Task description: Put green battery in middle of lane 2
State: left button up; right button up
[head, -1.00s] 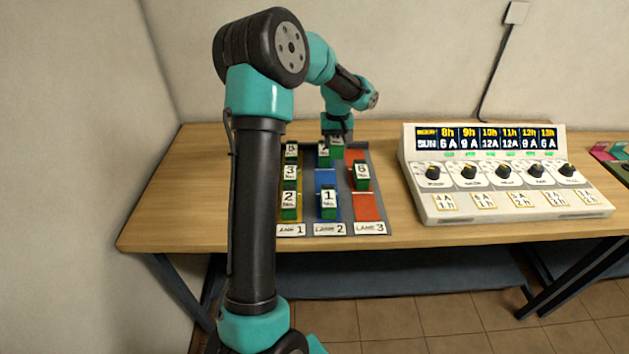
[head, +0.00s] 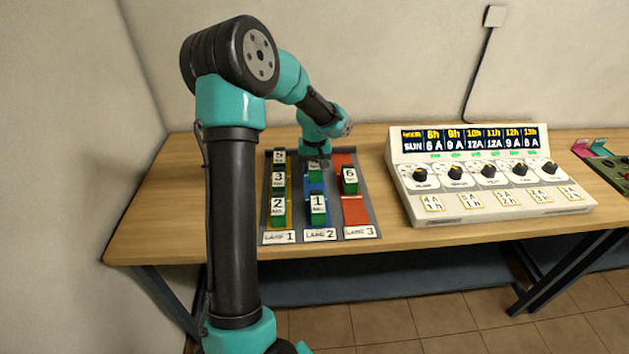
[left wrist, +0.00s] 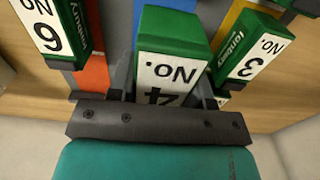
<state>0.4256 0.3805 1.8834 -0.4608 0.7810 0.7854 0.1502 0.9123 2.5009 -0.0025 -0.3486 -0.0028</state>
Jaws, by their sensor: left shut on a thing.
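My left gripper (head: 316,163) is shut on a green battery marked 4 (left wrist: 170,45), over the blue lane 2 (left wrist: 166,4). The battery shows small below the gripper in the head view (head: 316,174), behind battery 1 (head: 318,207) at the front of lane 2. I cannot tell whether it touches the lane floor. Battery 6 (head: 349,178) stands in the red lane 3 (head: 355,212) to the right. Batteries 3 (head: 278,179) and 2 (head: 277,208) stand in lane 1 to the left. The back of lane 2 is hidden behind my gripper. My right gripper is not in view.
Another battery (head: 279,157) stands at the back of lane 1. A control console (head: 490,175) with several knobs and a display stands on the table to the right. Bare wood table (head: 180,205) lies left of the lanes. A wall is behind.

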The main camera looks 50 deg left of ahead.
aim_at(315, 187)
pick_arm(q)
jog(key=shift+f, duration=1)
jog(key=shift+f, duration=1.85)
jog(key=shift+f, duration=0.1)
jog(key=o, duration=1.3)
notch_tip(315, 187, up, 12)
jog(key=shift+r, duration=0.1)
